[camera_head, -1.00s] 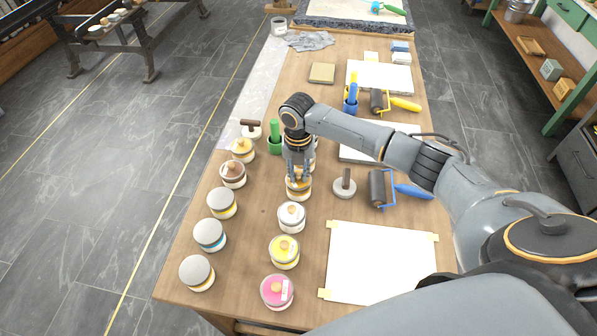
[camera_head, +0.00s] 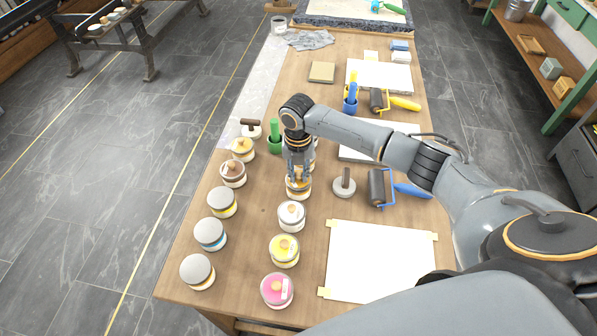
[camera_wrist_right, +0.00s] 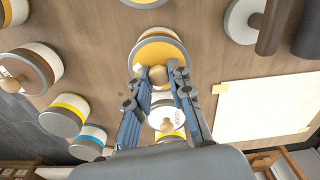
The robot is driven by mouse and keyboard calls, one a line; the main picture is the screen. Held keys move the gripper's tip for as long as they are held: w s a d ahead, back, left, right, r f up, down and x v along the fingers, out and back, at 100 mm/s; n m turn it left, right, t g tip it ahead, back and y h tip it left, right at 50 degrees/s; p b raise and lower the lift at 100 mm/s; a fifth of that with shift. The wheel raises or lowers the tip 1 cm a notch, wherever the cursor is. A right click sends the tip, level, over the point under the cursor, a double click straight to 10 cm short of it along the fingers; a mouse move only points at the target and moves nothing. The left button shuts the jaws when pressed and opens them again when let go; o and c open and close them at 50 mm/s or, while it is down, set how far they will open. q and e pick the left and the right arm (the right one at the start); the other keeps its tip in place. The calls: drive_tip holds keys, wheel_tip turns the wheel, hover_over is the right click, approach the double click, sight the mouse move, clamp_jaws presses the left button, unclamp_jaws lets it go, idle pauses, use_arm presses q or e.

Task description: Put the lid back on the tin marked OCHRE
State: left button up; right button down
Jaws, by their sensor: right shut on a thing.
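My right gripper (camera_head: 298,177) points down over a white tin (camera_head: 298,196) with an ochre band, in the middle of the table in the head view. In the right wrist view its fingers (camera_wrist_right: 159,76) are shut on the round wooden knob of an ochre-topped lid (camera_wrist_right: 160,52) with a grey rim. The lid is at the tin's mouth; I cannot tell whether it rests fully on it. No marking on this tin is readable, and the fingers hide part of the lid. My left gripper is not in view.
Lidded tins stand close by: white (camera_head: 291,216), yellow (camera_head: 284,251) and pink (camera_head: 277,290) in front, several more in a row to the left. A grey round-based tool (camera_head: 344,183) and a roller (camera_head: 378,187) lie right. A white sheet (camera_head: 380,262) covers the front right.

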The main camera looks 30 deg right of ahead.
idle(0.6)
idle(0.3)
drive_tip(key=c, duration=1.1)
unclamp_jaws()
drive_tip(key=o, duration=0.5)
drive_tip(key=shift+c, duration=0.2)
drive_tip(key=shift+r+p, duration=0.1)
drive_tip(key=shift+p, duration=0.25)
drive_tip(key=shift+r+p, duration=3.3)
drive_tip(key=shift+r, duration=0.1)
